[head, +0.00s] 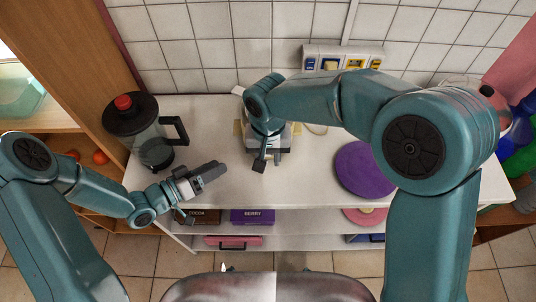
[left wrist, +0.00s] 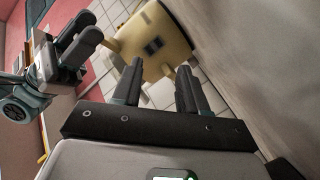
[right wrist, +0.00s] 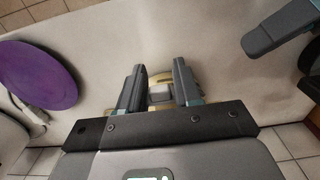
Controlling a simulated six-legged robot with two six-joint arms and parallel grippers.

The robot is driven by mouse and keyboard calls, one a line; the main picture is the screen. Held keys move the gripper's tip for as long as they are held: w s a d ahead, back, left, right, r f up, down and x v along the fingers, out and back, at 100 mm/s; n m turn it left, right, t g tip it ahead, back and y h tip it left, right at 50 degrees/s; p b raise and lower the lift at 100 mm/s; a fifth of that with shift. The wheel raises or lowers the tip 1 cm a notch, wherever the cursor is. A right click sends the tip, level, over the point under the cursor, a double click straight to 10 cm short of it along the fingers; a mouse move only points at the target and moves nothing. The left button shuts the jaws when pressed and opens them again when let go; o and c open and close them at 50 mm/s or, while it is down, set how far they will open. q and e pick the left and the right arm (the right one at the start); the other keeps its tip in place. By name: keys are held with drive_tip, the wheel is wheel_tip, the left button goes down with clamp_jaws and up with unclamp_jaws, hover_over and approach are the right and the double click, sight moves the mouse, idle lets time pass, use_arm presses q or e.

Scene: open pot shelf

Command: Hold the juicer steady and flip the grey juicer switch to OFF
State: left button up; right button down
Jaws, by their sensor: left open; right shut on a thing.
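The juicer is a cream-yellow body (left wrist: 165,40) with a small dark switch panel (left wrist: 153,46) on its face in the left wrist view. In the head view only slivers of cream (head: 238,128) show around my right arm. My right gripper (right wrist: 157,85) is closed on the juicer, a pale grey part (right wrist: 160,93) of it showing between the fingers; it also shows in the left wrist view (left wrist: 84,45). My left gripper (head: 214,172) is open and empty, to the left and front of the juicer, apart from it. I cannot read the switch's position.
A glass jug with black lid and red knob (head: 150,135) stands at the left of the white counter. A purple disc (head: 365,170) lies to the right. A wall socket strip (head: 345,58) is behind. Boxes (head: 252,217) sit on the shelf below. The counter's front middle is clear.

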idle(0.5)
use_arm(q)
drive_tip(key=shift+r, duration=0.2)
clamp_jaws()
drive_tip(key=s+r+n+g+y, duration=0.2)
drive_tip(key=s+r+n+y, duration=0.2)
drive_tip(key=n, duration=0.8)
wheel_tip(320, 180, up, 4)
drive_tip(key=y, duration=0.2)
drive_tip(key=shift+a+y, duration=0.15)
drive_tip(key=shift+y, duration=0.15)
drive_tip(key=shift+s+f, duration=0.1)
drive_tip(key=shift+f, duration=0.05)
